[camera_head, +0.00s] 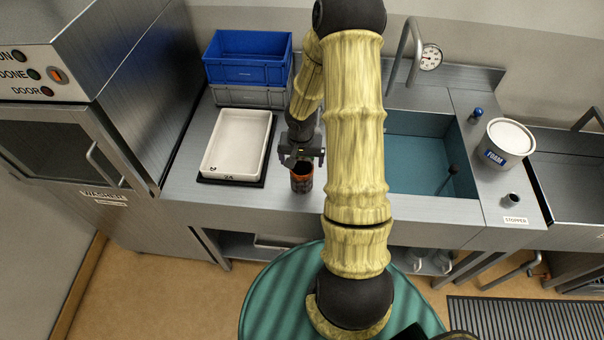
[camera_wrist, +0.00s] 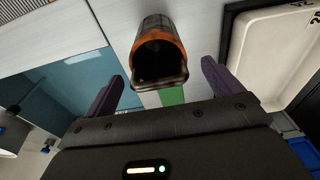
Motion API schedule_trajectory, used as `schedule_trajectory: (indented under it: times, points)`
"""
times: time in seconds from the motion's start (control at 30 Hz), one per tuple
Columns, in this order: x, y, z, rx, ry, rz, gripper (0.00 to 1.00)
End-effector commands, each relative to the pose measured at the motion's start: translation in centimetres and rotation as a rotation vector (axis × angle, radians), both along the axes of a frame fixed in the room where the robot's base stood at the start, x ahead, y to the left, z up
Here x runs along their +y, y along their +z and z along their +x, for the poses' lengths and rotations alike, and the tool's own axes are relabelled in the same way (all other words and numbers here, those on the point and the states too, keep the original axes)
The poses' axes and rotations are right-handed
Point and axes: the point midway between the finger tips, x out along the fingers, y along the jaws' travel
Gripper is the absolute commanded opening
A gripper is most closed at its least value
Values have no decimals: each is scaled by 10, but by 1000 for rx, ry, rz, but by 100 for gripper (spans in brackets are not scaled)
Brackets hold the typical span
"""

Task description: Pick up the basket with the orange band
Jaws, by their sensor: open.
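The basket with the orange band (camera_head: 301,179) is a small dark cylinder standing on the steel counter, right of the white tray. In the wrist view the basket (camera_wrist: 161,55) shows its dark open mouth, with the orange band around its body and a rim or handle loop at the near side. My gripper (camera_head: 302,160) is above the basket in the head view. In the wrist view its two purple fingers (camera_wrist: 165,85) are spread apart, one on each side of the basket's near part. It is open and I see no grip on the basket.
The white tray (camera_head: 237,145) lies on a dark mat left of the basket. Blue (camera_head: 248,58) and grey (camera_head: 250,95) crates are stacked behind it. The sink (camera_head: 410,165) is to the right, partly hidden by my arm. A foam tub (camera_head: 508,142) stands beyond it. The washer (camera_head: 80,150) is at left.

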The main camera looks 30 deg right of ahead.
Motion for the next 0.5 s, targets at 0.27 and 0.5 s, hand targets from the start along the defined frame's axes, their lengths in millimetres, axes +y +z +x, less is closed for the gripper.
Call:
schedule_trajectory:
  times: [0.27, 0.5]
  points:
    - [-2, -18, 1, 2, -1, -1, 92]
    - [-2, -18, 1, 2, -1, -1, 92]
